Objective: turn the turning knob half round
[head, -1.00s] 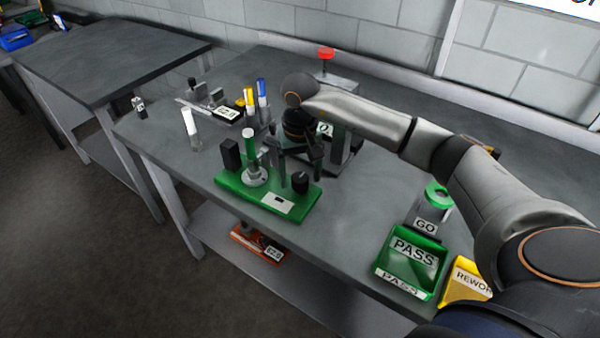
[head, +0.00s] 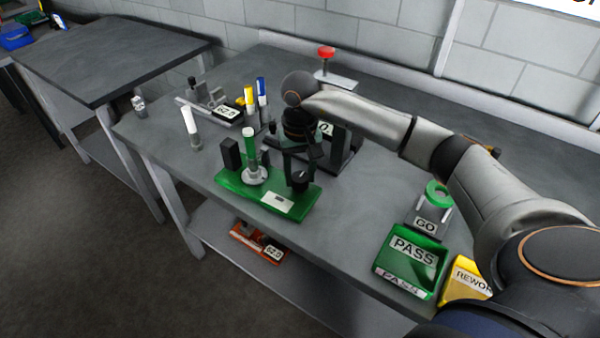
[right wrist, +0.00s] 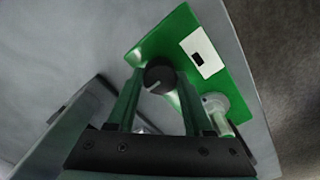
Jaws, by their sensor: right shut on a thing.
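The turning knob (head: 300,181) is a small black round knob on a green base plate (head: 235,190), at the plate's right end. My right gripper (head: 299,168) reaches down from above and is shut on the knob, with a finger on either side. In the right wrist view my right gripper (right wrist: 158,88) has the knob between its fingertips. My left gripper is not in view.
On the same plate stand a black block (head: 230,154) and a green-topped post (head: 249,145) close left of my gripper. A white-capped bottle (head: 190,127) and blue and yellow markers stand further left. A green PASS bin (head: 409,260) and yellow REWORK bin (head: 466,287) are at the front right.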

